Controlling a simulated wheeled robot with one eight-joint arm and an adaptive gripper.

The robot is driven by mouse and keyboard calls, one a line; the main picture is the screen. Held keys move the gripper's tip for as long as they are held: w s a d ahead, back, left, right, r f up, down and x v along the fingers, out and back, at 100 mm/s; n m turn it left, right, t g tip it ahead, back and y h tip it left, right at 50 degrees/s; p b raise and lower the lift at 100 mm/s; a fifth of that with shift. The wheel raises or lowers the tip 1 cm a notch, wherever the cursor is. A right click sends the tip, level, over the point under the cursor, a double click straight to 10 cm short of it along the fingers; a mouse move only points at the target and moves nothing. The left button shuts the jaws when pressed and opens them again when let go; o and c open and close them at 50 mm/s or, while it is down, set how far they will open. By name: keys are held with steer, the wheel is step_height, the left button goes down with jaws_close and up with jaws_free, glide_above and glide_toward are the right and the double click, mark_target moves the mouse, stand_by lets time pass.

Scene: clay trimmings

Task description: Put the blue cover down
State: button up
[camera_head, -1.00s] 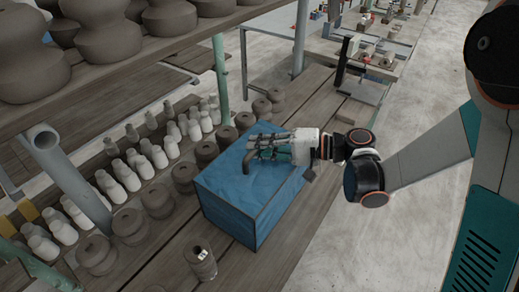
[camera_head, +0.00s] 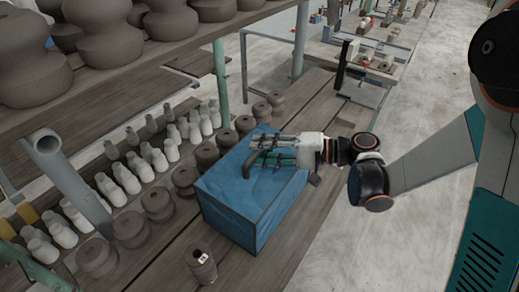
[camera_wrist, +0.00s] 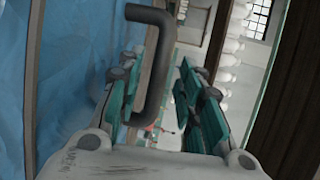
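The blue cover (camera_head: 230,208) is a box-shaped blue piece with dark edges. It stands upright on the wooden boards in the head view. A dark bent handle (camera_head: 266,158) rises from its top. My gripper (camera_head: 254,148) is level with the handle, just above the cover's top. In the wrist view the handle (camera_wrist: 158,62) reaches in between the two teal-padded fingers. The fingers are apart, with a visible gap beside the handle, so they do not clamp it. The cover's blue face (camera_wrist: 65,80) fills the left of the wrist view. Its underside is hidden.
Rows of white vases (camera_head: 125,176) and brown clay pots (camera_head: 157,203) stand close along the cover's left. A small dark pot (camera_head: 201,265) stands in front of it. A shelf post (camera_head: 221,80) is behind. Bare boards lie to the right.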

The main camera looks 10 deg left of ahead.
steer(key=d+r+p, duration=0.1)
steer(key=d+r, duration=0.1)
steer(key=d, duration=0.8)
steer(key=shift+d+p, duration=0.35)
steer(key=shift+d, duration=0.05)
steer(key=s+d+r+t+h, duration=0.2)
steer(key=s+d+t+h, duration=0.1)
steer(key=s+d+h, duration=0.3)
steer(key=s+d+r+t+h, duration=0.3)
steer(key=s+d+h, duration=0.4)
steer(key=d+h, duration=0.3)
steer(key=d+t, duration=0.1)
steer(key=d, duration=0.2)
steer(key=shift+s+d+n, duration=0.3)
steer(key=shift+n, duration=0.1)
steer(key=shift+r, duration=0.1)
